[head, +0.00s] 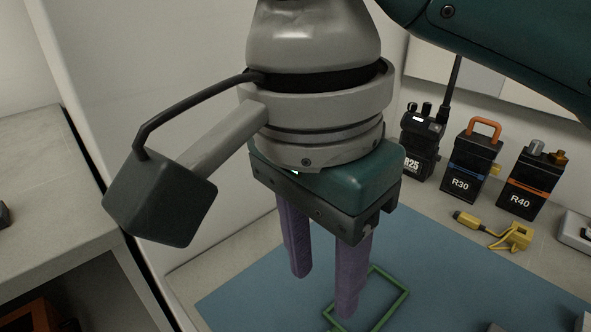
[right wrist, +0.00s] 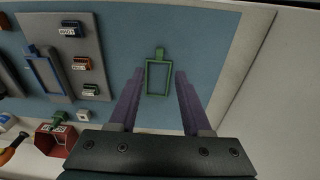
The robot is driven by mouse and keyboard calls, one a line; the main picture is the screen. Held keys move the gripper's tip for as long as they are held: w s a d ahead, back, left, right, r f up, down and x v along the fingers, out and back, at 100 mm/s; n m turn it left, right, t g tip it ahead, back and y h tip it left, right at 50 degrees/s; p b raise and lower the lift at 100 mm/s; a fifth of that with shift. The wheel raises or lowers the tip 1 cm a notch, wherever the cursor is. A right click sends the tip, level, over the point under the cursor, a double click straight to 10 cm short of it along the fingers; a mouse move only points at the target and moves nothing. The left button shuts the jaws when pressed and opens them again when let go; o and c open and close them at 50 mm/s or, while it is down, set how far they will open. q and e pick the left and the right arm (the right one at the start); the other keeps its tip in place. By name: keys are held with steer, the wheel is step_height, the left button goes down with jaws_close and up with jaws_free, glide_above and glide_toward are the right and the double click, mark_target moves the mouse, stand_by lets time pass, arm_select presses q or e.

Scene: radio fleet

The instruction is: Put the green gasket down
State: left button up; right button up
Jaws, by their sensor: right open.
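The green gasket (head: 394,310) is a thin rectangular frame lying on the blue mat (head: 430,265) in the head view. It also shows in the right wrist view (right wrist: 148,78), with a small tab at one end, flat on the mat. My right gripper (head: 322,296) has purple fingers and points down at the gasket. In the right wrist view its fingers (right wrist: 158,82) are apart, one to each side of the gasket, with nothing held between them. One finger hides part of the gasket in the head view. My left gripper is not in view.
Radios marked R25 (head: 421,140), R30 (head: 470,165) and R40 (head: 532,183) stand along the back. A yellow part (head: 505,235) lies in front of them. In the right wrist view a grey panel (right wrist: 62,30) with small labelled blocks lies left, near a red container (right wrist: 56,140).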

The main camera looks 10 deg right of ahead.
steer(key=s+a+f+n+y, duration=0.3)
steer(key=s+n+y, duration=0.2)
steer(key=n, duration=0.2)
steer(key=s+d+f+n+t, duration=0.1)
steer(key=d, duration=0.2)
steer(key=s+d+f+n+t, duration=0.1)
steer(key=d, duration=0.1)
steer(key=s+d+f+n+h, duration=0.1)
steer(key=d, duration=0.2)
steer(key=shift+s+d+t, duration=0.3)
steer(key=shift+s+t, duration=0.05)
steer(key=shift+t, duration=0.05)
steer(key=s+d+n+h, duration=0.1)
steer(key=d, duration=0.2)
steer(key=s+d+n+h, duration=0.1)
steer(key=d, duration=0.1)
steer(key=s+d, duration=0.2)
steer(key=d, duration=0.1)
steer(key=shift+d+f+n+t+h, duration=0.3)
steer(key=shift+f+n+h, duration=0.05)
steer(key=shift+n+h, duration=0.05)
